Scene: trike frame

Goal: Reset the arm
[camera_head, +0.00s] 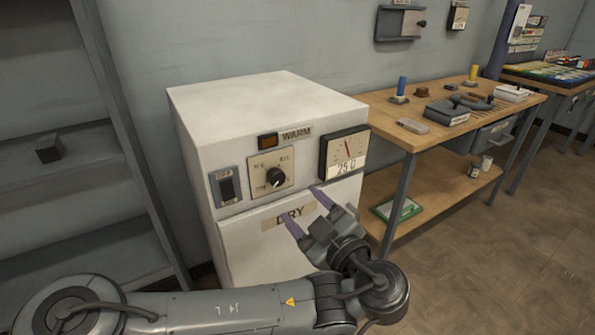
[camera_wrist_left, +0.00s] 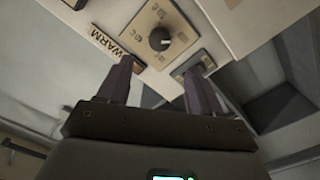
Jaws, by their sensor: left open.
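My left gripper (camera_head: 307,210) is open and empty in the head view. Its two purple-grey fingers are apart in front of the white cabinet (camera_head: 262,110), near the "DRY" label (camera_head: 289,217). In the left wrist view my gripper (camera_wrist_left: 160,82) shows both fingers spread with nothing between them. The cabinet's black dial (camera_head: 275,176) lies beyond the fingers, and it also shows in the left wrist view (camera_wrist_left: 159,39). My left arm comes in along the bottom of the head view. My right gripper is in neither view.
The cabinet front carries a switch (camera_head: 227,186), an amber "WARM" lamp (camera_head: 268,140) and a gauge (camera_head: 345,152). A grey shelf with a dark block (camera_head: 48,148) stands at left. A wooden workbench (camera_head: 385,115) with tools stands at right. Open floor (camera_head: 500,255) lies at lower right.

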